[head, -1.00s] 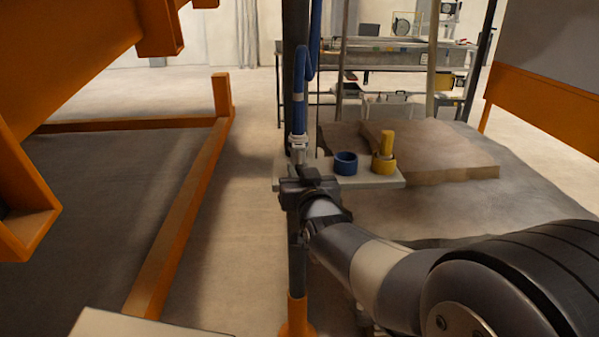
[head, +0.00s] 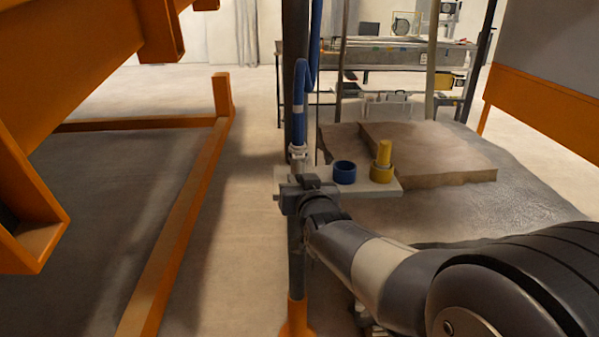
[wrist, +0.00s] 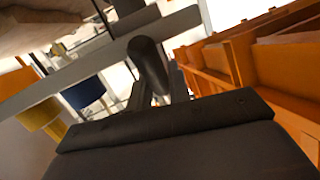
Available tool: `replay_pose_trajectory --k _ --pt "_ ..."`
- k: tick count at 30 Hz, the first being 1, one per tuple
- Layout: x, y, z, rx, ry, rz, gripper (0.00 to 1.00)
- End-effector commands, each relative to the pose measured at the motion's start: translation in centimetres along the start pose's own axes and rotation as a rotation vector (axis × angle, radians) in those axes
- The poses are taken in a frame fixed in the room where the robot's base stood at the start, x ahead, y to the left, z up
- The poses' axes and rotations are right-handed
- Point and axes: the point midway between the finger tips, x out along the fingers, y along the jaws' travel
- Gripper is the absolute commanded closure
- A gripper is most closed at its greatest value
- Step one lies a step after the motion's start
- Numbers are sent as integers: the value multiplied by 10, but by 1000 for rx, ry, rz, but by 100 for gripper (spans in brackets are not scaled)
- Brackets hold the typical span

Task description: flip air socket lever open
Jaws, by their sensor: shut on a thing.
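The blue air hose (head: 299,95) hangs down beside a dark upright post and ends in a pale fitting (head: 298,151) just above my gripper (head: 303,186). My gripper is at the left end of a light plate on the post. In the wrist view, a dark rounded bar (wrist: 148,62) stands between my fingers (wrist: 158,92), and they are shut on it. It looks like the air socket lever, but the socket body is mostly hidden behind my gripper in the head view. The lever's exact angle cannot be made out.
The light plate (head: 377,187) carries a blue cup (head: 344,172) and a yellow cup with a peg (head: 383,163), right of my gripper. An orange frame (head: 180,235) stands on the left. A sand-coloured block (head: 428,155) lies behind the plate. Open floor lies left of the post.

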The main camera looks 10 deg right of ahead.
Motion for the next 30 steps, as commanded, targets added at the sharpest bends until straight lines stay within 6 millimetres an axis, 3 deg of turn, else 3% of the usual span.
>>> replay_pose_trajectory --k 1,30 --pt "-3 -1 -10 7 -36 3 100" --pt "-20 -5 -24 97 -534 46 100"
